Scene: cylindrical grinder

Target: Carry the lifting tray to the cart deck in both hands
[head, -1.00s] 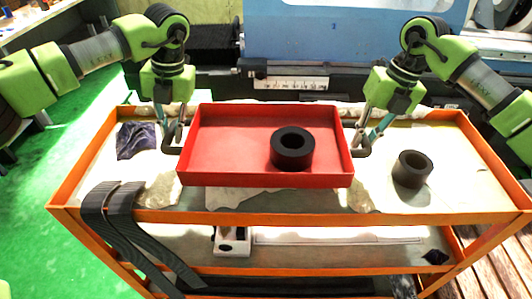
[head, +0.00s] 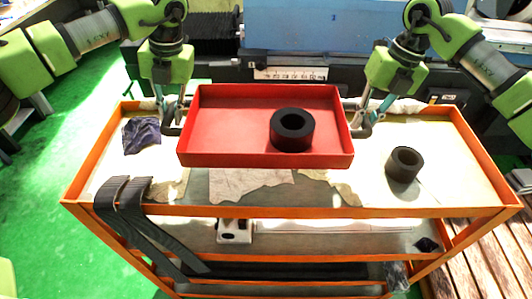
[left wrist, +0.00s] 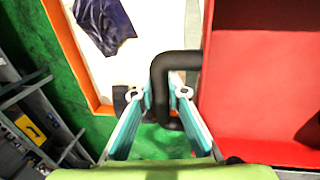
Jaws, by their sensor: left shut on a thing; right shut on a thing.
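The red lifting tray (head: 230,130) is level above the orange cart's top deck (head: 333,188), toward its far side. A thick black ring (head: 292,129) lies in it, right of centre. My left gripper (head: 173,124) is shut on the tray's left dark handle, which also shows between its teal fingers in the left wrist view (left wrist: 160,100). My right gripper (head: 366,122) is shut on the right handle. The tray hides part of the deck, and how high it hangs is hard to tell.
A second dark ring (head: 404,164) stands on the deck at right. A dark blue cloth (head: 141,136) lies at left. Black straps (head: 126,205) hang over the cart's front left rim. A blue machine (head: 330,35) stands behind. Green floor is clear at left.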

